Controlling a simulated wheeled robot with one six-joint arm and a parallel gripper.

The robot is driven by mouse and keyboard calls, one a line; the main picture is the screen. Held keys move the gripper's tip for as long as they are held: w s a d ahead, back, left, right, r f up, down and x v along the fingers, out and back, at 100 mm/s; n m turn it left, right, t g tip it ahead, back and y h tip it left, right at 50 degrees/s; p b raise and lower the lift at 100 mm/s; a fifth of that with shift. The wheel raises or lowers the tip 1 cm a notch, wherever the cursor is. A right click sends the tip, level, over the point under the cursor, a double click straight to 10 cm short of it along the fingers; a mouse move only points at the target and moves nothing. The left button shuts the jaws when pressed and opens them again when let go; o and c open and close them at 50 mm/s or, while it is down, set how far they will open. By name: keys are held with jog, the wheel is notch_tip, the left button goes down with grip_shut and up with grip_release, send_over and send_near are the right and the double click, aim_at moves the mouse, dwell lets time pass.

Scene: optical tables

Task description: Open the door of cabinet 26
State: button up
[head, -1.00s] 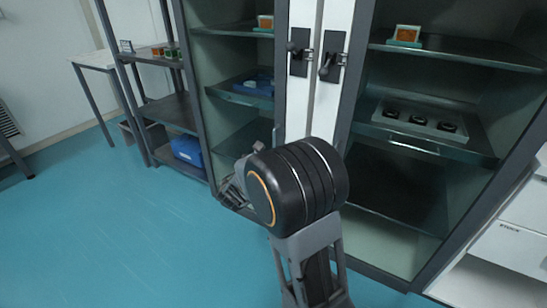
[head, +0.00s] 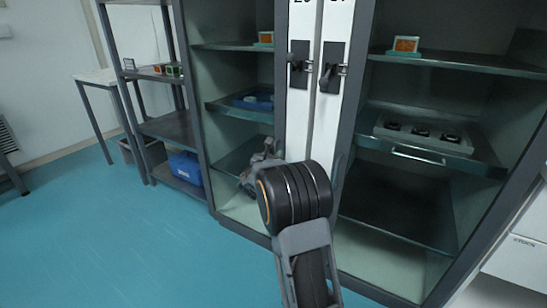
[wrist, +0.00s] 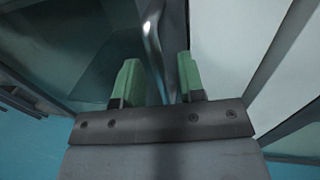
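The left cabinet (head: 242,88) has a glass front with a white strip, and a dark lever handle (head: 298,64) on a black plate. The number above it is cut off by the frame top and hard to read. A similar handle (head: 331,72) belongs to the right cabinet. Both doors look shut. My gripper (head: 262,155) is in front of the left cabinet, below its handle, partly hidden by my arm. In the wrist view its green fingertips (wrist: 159,80) are apart. A curved metal bar (wrist: 153,48) shows in the gap; I cannot tell whether it lies between the fingers.
A grey open rack (head: 172,127) with a blue bin (head: 186,168) stands left of the cabinets. A white table (head: 97,78) is beyond it. White drawers (head: 517,258) are at the right. The blue floor (head: 110,240) is clear at the left.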

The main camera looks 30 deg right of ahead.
jog(key=shift+w+d, duration=0.35)
jog(key=shift+d, duration=0.15)
grip_shut()
dwell(0.3)
